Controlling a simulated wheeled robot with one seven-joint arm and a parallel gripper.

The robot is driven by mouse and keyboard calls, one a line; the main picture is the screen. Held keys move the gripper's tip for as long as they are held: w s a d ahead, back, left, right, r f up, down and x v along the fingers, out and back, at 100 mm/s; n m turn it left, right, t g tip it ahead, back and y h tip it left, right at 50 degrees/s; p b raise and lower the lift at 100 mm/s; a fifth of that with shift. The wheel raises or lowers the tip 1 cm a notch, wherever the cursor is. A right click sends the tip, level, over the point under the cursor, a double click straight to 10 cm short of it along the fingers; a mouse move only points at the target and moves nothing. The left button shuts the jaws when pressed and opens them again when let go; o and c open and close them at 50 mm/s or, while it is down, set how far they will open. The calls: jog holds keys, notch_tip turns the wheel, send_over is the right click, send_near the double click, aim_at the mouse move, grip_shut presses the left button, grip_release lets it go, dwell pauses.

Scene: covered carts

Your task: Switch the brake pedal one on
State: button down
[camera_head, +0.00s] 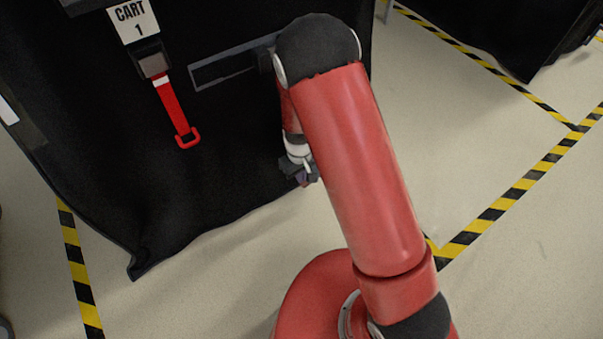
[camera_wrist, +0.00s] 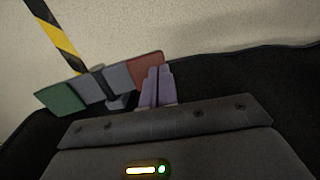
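The brake pedal shows in the wrist view as a low bar with a green left end (camera_wrist: 60,97), a grey middle (camera_wrist: 88,89) and a red right end (camera_wrist: 147,65). My gripper (camera_wrist: 157,72) has its two pale fingers side by side with no clear gap, and nothing shows between them. The fingertips lie over or beside the red end; I cannot tell if they touch it. In the head view my gripper (camera_head: 300,174) is low at the front of the black-covered cart (camera_head: 230,150), and the pedal is not clearly visible.
A red strap (camera_head: 173,106) hangs on the cart below a "CART 1" label (camera_head: 134,20). Yellow-black floor tape (camera_head: 78,265) runs at left and right. Another dark cover (camera_head: 490,30) stands at the upper right. The floor between is clear.

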jog(key=shift+f, duration=0.15)
notch_tip(320, 180, up, 8)
jog(key=p, duration=0.2)
dwell(0.4)
dwell(0.5)
jog(key=s+d+r+m+t+y+p, duration=0.1)
jog(key=s+d+r+p, duration=0.15)
jog(key=r, duration=0.55)
jog(key=s+d+r+m+p, duration=0.1)
jog(key=d+r, duration=0.2)
jog(key=r, duration=0.6)
jog(key=s+d+r+m+t+y+p, duration=0.1)
jog(key=d+r, duration=0.1)
jog(key=r, duration=0.6)
jog(key=s+d+r+m+t+h+p, duration=0.1)
jog(key=s+d+r+m+p, duration=0.1)
jog(key=s+d+r, duration=0.2)
jog(key=s+d+r+m+t+p, duration=0.1)
jog(key=s+d+r+t+p, duration=0.1)
jog(key=s+r, duration=0.9)
jog(key=shift+d+m+h+p, duration=0.4)
jog(key=shift+d+p, duration=0.2)
jog(key=shift+d, duration=0.55)
jog(key=shift+r, duration=0.1)
